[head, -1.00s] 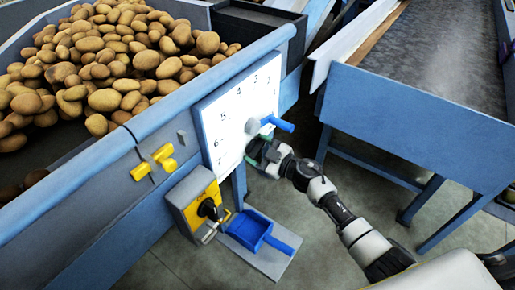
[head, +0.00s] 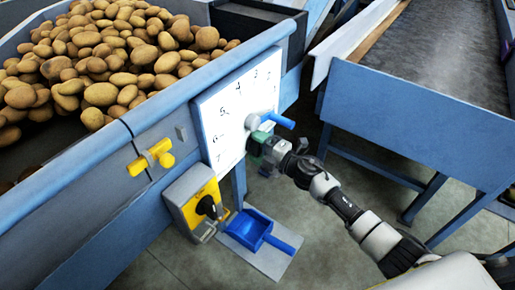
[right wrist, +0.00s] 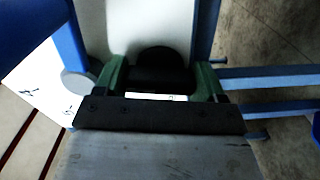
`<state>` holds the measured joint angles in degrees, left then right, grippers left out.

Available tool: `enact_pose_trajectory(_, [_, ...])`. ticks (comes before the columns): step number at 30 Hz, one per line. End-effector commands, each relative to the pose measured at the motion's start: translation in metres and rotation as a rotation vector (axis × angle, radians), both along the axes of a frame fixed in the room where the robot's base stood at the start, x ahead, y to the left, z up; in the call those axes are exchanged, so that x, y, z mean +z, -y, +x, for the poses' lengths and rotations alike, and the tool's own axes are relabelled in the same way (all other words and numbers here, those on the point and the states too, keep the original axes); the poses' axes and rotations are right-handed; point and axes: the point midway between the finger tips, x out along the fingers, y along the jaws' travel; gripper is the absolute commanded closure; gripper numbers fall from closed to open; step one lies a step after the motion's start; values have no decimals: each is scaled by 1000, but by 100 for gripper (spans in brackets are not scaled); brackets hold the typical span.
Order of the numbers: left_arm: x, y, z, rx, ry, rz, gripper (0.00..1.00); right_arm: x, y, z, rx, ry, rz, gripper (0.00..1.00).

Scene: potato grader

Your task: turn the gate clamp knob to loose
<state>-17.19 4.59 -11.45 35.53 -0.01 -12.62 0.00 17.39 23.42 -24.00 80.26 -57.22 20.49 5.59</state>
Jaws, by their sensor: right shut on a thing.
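The white dial plate (head: 232,115) with printed numbers is on the blue side of the potato hopper. A blue lever handle (head: 282,120) sticks out from a grey round hub (head: 252,122) on it. My right gripper (head: 258,143) is at the plate just below this hub. In the right wrist view, its green fingers (right wrist: 158,78) are shut on a dark rounded knob (right wrist: 156,58), which I take for the gate clamp knob. The knob is hidden behind the gripper in the head view, and its turn angle cannot be read. My left gripper is out of view.
A yellow T-handle (head: 151,158) and a yellow box with a black rotary switch (head: 207,206) are left of the plate. A blue scoop tray (head: 250,228) lies below. Potatoes (head: 110,60) fill the hopper. A blue-framed conveyor (head: 415,120) stands at right, with open floor between.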

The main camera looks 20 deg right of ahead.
Motion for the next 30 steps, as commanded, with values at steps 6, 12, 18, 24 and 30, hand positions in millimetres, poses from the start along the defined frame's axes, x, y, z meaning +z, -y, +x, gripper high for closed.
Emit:
enact_pose_trajectory(6, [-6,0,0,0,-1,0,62,-2,-1,-1,2,72,-96,53])
enact_pose_trajectory(12, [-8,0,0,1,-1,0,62,-1,-1,-1,2,110,-144,53])
enact_pose_trajectory(18, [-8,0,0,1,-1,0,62,-1,-1,-1,3,124,-162,53])
enact_pose_trajectory(24, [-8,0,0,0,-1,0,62,-1,-1,-1,3,126,-166,53])
enact_pose_trajectory(30, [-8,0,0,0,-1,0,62,-1,-1,-1,3,126,-166,22])
